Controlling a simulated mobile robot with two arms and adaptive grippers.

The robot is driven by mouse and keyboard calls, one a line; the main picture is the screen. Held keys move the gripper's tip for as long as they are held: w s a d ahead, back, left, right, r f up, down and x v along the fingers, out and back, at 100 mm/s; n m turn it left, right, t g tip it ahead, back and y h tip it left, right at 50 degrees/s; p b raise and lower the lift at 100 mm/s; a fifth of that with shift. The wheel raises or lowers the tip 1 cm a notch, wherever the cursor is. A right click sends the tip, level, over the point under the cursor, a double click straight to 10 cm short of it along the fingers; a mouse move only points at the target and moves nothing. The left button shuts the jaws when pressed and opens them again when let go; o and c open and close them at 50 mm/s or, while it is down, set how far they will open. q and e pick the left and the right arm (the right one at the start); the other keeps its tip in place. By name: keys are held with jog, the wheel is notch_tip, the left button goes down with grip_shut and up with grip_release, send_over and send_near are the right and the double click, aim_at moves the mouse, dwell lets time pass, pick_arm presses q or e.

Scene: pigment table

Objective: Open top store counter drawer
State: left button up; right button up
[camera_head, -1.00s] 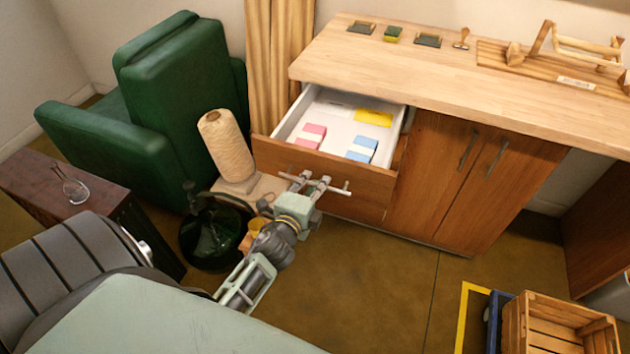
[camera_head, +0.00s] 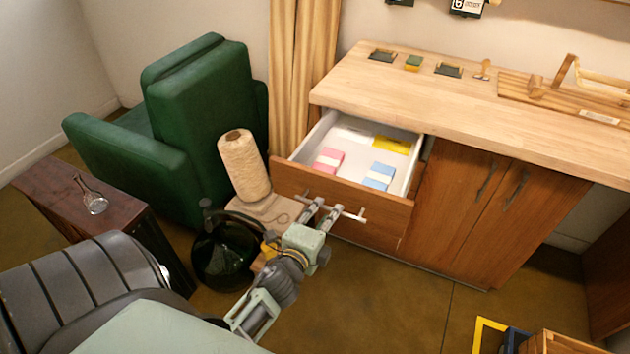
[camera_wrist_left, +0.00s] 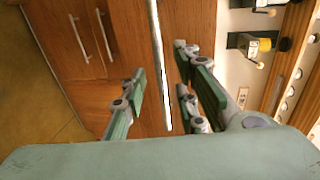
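The top drawer (camera_head: 345,189) of the wooden store counter (camera_head: 450,185) stands pulled out. Pink, blue and yellow blocks lie inside its white interior. Its pale bar handle (camera_head: 358,214) is on the front face. My left gripper (camera_head: 323,210) is at this handle. In the left wrist view the handle bar (camera_wrist_left: 159,70) runs between the fingers, with a visible gap on both sides, so the gripper is open around it. My right gripper is not in view.
A thread cone (camera_head: 244,165) and a dark green glass jug (camera_head: 222,255) stand close left of the drawer. A green armchair (camera_head: 205,110) is behind them. A wooden crate (camera_head: 560,343) is on the floor at lower right. Floor before the cupboard doors is clear.

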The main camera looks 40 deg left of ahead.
pick_arm(q)
jog(key=v, duration=0.9)
jog(key=s+d+f+n+g+h, duration=0.1)
jog(key=s+d+f+n+g, duration=0.15)
jog(key=f, duration=0.75)
jog(key=s+d+f+n+g+h, duration=0.1)
jog(key=s+d+f+n+g, duration=0.15)
jog(key=f, duration=0.75)
jog(key=s+d+f+n+g+h, duration=0.1)
jog(key=s+d+f+g, duration=0.2)
jog(key=f, duration=0.6)
jog(key=s+f+n+g, duration=0.3)
jog(key=s+f, duration=0.5)
jog(key=s, duration=0.4)
jog(key=s+f+n+g, duration=0.3)
jog(key=s+f, duration=0.6)
jog(key=s, duration=0.4)
jog(key=shift+s+f+n+h, duration=0.25)
jog(key=shift+f+n+h, duration=0.05)
jog(key=shift+n, duration=0.2)
